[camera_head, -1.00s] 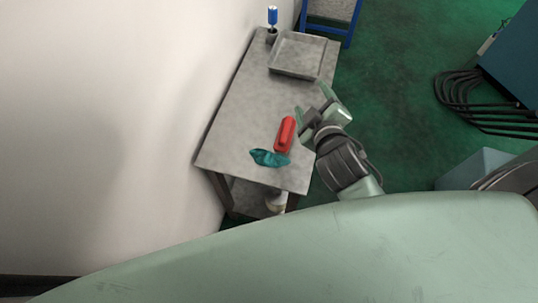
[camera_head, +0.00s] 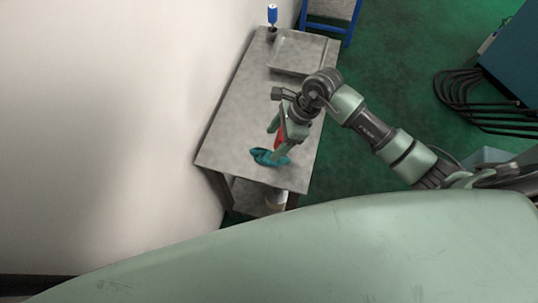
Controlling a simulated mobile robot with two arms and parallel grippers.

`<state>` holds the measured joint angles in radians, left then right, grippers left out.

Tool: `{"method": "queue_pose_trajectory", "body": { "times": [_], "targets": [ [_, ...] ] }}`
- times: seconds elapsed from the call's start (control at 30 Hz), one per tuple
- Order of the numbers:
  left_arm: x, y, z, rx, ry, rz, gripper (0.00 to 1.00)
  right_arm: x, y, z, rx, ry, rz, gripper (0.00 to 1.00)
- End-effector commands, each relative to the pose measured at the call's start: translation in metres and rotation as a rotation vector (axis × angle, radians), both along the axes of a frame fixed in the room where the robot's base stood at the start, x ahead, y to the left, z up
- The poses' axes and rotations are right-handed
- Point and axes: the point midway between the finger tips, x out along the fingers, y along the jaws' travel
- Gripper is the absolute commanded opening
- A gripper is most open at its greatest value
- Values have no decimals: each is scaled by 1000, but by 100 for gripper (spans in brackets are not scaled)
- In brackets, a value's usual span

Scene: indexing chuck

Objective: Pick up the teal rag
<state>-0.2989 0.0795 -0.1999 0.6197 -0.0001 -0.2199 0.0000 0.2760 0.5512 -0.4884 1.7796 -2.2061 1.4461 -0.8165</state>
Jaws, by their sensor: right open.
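The teal rag (camera_head: 264,157) lies crumpled on the near part of the grey metal table (camera_head: 232,135). My right gripper (camera_head: 275,142) is over the table, just beyond and above the rag, with its fingers pointing down and toward the near side. It is open. One fingertip shows close to the rag's right end; whether it touches the rag I cannot tell. My left gripper is not in view.
A red object (camera_head: 281,138) lies beside the rag, mostly hidden behind my right gripper. A grey tray (camera_head: 290,52) and a blue-topped bottle (camera_head: 272,16) stand at the table's far end. The wall (camera_head: 120,120) runs close along the table's left side.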

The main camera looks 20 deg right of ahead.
Motion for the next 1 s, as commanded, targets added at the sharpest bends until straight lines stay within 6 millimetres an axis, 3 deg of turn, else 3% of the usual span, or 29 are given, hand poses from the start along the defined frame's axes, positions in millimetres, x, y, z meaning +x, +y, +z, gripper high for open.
{"method": "queue_pose_trajectory", "body": {
  "times": [0.1,0.6,0.9,1.0],
  "targets": [
    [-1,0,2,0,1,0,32,0,-7,-10,-42,13,11,69],
    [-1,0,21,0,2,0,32,5,15,-70,-39,12,8,69],
    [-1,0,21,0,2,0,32,5,17,-76,-40,10,11,69],
    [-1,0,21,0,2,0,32,5,17,-76,-40,11,10,44]
  ]
}}
